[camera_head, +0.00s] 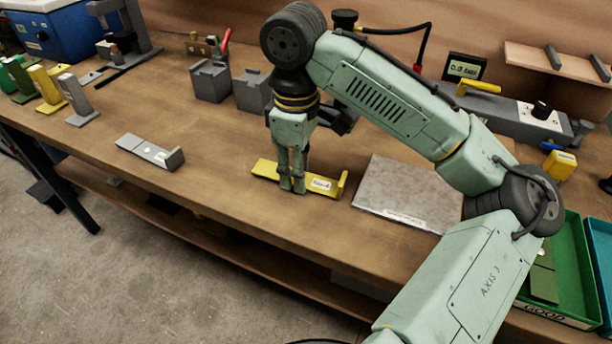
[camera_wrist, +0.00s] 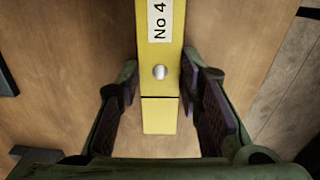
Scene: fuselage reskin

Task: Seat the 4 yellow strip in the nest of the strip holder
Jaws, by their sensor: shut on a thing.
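The yellow strip (camera_head: 266,170) is a flat bar with a white label and an upturned end at its right. It lies along the bench, on it or just above it; I cannot tell which. My gripper (camera_head: 292,187) points straight down and is shut across the strip near its middle. In the wrist view the strip (camera_wrist: 158,112) runs between the two fingers, with a "No 4" label and a round silver stud. I cannot tell for sure which fixture is the strip holder; two notched grey blocks (camera_head: 210,82) stand behind the strip.
A similar grey strip (camera_head: 150,151) lies to the left on the wooden bench (camera_head: 215,140). A grey plate (camera_head: 405,192) lies close on the right. Green, yellow and grey pieces (camera_head: 78,100) stand far left. A green tray (camera_head: 575,270) is at the right. The bench's front edge is near.

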